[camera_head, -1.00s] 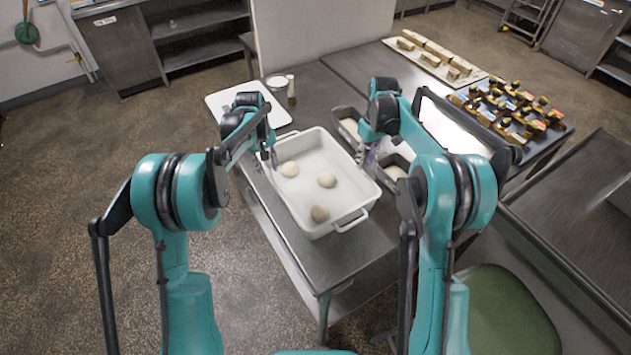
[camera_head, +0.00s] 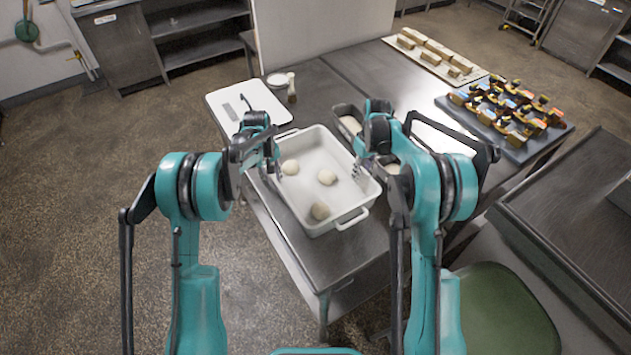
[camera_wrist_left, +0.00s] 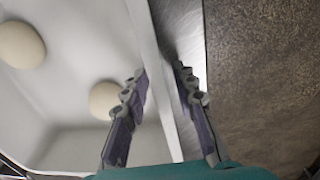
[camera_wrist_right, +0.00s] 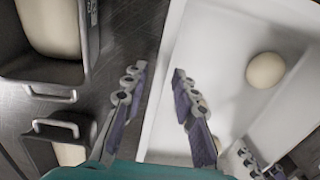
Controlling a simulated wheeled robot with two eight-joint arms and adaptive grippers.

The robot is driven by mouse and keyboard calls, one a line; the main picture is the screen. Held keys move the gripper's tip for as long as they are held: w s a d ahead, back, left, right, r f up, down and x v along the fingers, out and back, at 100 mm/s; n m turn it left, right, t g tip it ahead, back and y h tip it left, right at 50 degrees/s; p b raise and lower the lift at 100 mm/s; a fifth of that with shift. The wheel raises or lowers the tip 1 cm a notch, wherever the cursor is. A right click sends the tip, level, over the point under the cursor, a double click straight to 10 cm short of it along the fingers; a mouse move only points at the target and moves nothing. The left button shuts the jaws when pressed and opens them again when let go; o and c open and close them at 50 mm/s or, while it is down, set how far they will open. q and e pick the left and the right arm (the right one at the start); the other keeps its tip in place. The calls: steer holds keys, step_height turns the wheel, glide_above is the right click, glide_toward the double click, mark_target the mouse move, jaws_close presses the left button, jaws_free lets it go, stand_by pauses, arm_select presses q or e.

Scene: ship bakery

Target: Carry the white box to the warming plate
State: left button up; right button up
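The white box (camera_head: 313,225) is an open, rectangular tub with end handles on the steel table. Several pale dough balls (camera_head: 327,178) lie in it. My left gripper (camera_head: 275,163) is at its left long wall; in the left wrist view the open fingers (camera_wrist_left: 160,88) stand on either side of the rim, apart from it. My right gripper (camera_head: 362,172) is at the right long wall; in the right wrist view its open fingers (camera_wrist_right: 157,85) also straddle the rim. Contact is not visible. I cannot tell which surface is the warming plate.
Dark loaf tins with dough (camera_wrist_right: 68,95) stand close along the box's right side. A white board (camera_head: 222,98) lies behind left. At the back right are a board of pale blocks (camera_head: 425,60) and a grey slab (camera_head: 455,112) with many small items. A bare steel surface (camera_head: 570,190) lies right.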

arm_select(q)
steer(key=shift+f, duration=0.45)
arm_select(e)
steer(key=shift+f, duration=0.5)
arm_select(q)
jaws_close()
arm_select(e)
jaws_close()
arm_select(q)
steer(key=shift+r, duration=0.15)
arm_select(e)
steer(key=shift+r, duration=0.2)
